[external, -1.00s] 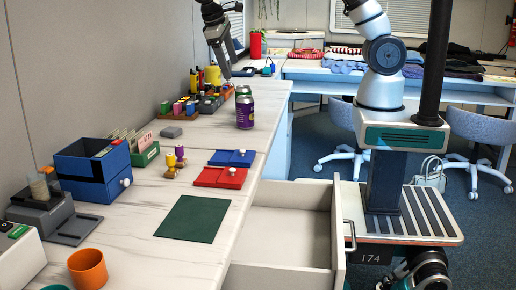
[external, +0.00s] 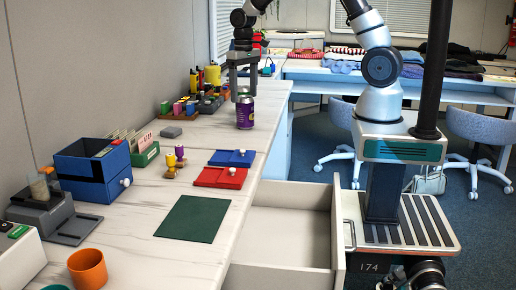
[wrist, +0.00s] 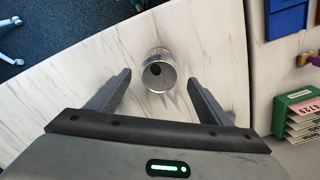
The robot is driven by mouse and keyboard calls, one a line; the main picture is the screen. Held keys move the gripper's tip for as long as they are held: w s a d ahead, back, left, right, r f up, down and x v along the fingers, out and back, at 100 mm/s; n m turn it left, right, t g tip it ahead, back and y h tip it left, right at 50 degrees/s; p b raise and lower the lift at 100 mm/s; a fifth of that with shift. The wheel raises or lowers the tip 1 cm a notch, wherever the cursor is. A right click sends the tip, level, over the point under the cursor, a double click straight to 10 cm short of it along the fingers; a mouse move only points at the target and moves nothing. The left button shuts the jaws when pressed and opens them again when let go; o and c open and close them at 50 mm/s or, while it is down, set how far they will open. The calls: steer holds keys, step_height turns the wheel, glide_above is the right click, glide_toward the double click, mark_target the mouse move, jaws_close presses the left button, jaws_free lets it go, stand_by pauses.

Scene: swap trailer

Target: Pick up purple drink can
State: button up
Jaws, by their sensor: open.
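The purple drink can (external: 245,112) stands upright on the white marbled counter, near its right edge at the far end. In the wrist view its silver top (wrist: 159,74) shows between and a little beyond the two fingertips. My gripper (external: 240,92) is open, pointing down above the can in the external view. In the wrist view my gripper (wrist: 162,82) has its fingers spread to either side of the can, with a gap on both sides. Whether the fingertips are below the can's rim cannot be told.
A grey block (external: 171,132) and a rack of coloured items (external: 193,106) stand left of the can. Blue (external: 232,158) and red (external: 220,178) trays lie nearer. A drawer (external: 290,235) stands open below the counter. The counter around the can is clear.

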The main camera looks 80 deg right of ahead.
mark_target(245, 115)
step_height(245, 115, down, 9)
steer(key=shift+s+f+b, duration=0.15)
steer(key=shift+b, duration=0.9)
steer(key=shift+c, duration=0.2)
steer(key=c, duration=1.1)
